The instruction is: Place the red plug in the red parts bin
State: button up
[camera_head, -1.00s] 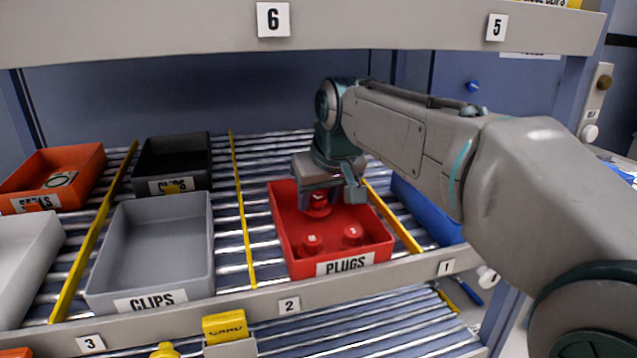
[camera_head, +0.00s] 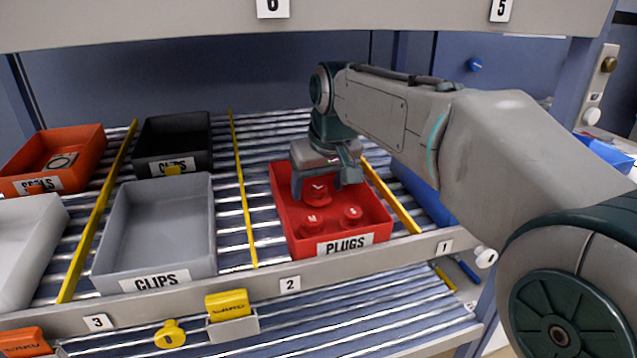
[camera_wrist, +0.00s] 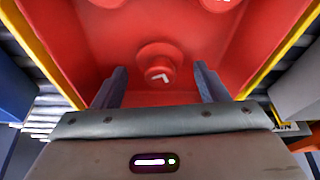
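The red parts bin (camera_head: 374,236), labelled PLUGS, sits on the roller shelf behind tag 2. Three red plugs are in view inside it: two near the front, (camera_head: 312,226) and (camera_head: 351,216), and one farther back (camera_head: 318,195). My gripper (camera_head: 324,190) is over the back part of the bin with its fingers apart. In the wrist view, the back plug (camera_wrist: 158,66) stands on the bin floor between and beyond my open fingers (camera_wrist: 161,84), with a gap on each side. The front plugs are only partly in that view.
A grey CLIPS bin (camera_head: 207,240) stands left, with a black bin (camera_head: 205,140) behind it and an orange SEALS bin (camera_head: 92,165) farther left. A blue bin (camera_head: 432,205) is right. Yellow dividers (camera_head: 243,190) separate lanes. The upper shelf beam (camera_head: 160,25) runs overhead.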

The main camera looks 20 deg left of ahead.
aim_at(318, 185)
jog(key=shift+r, duration=0.1)
jog(key=p+v, duration=0.1)
jog(key=v, duration=0.2)
jog(key=shift+r, duration=0.2)
jog(key=s+d, duration=0.2)
jog(key=s, duration=0.1)
jog(key=s+d, duration=0.5)
jog(key=s, duration=0.1)
jog(key=shift+s+d+f, duration=0.15)
jog(key=shift+s+f, duration=0.05)
jog(key=shift+s, duration=0.1)
